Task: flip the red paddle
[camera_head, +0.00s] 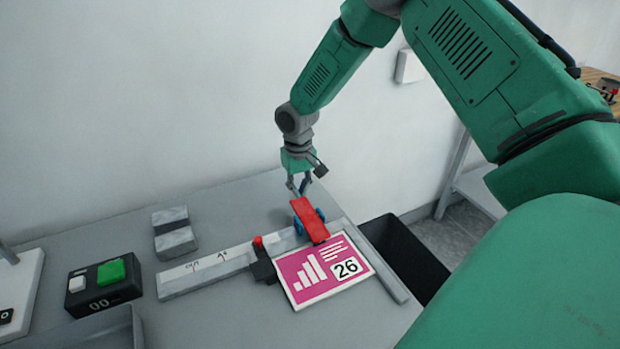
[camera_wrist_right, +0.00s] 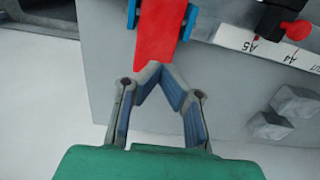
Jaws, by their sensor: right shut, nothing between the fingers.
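The red paddle (camera_head: 310,219) is a flat red bar with blue round parts at its sides. It slopes down toward the pink sheet in the head view. In the right wrist view the red paddle (camera_wrist_right: 160,35) comes in from the top edge, its narrow end just ahead of the fingers. My right gripper (camera_head: 303,190) is at the paddle's far end. In the wrist view the right gripper (camera_wrist_right: 152,70) has its fingertips together, with nothing between them; whether they touch the paddle is unclear. My left gripper is out of view.
A pink sheet marked 26 (camera_head: 323,273) lies by a white ruler rail (camera_head: 205,267) with a red-knobbed black stop (camera_head: 263,264). A button box (camera_head: 103,284) and a grey block (camera_head: 174,232) are left. A dark bin (camera_head: 400,257) is beside the table.

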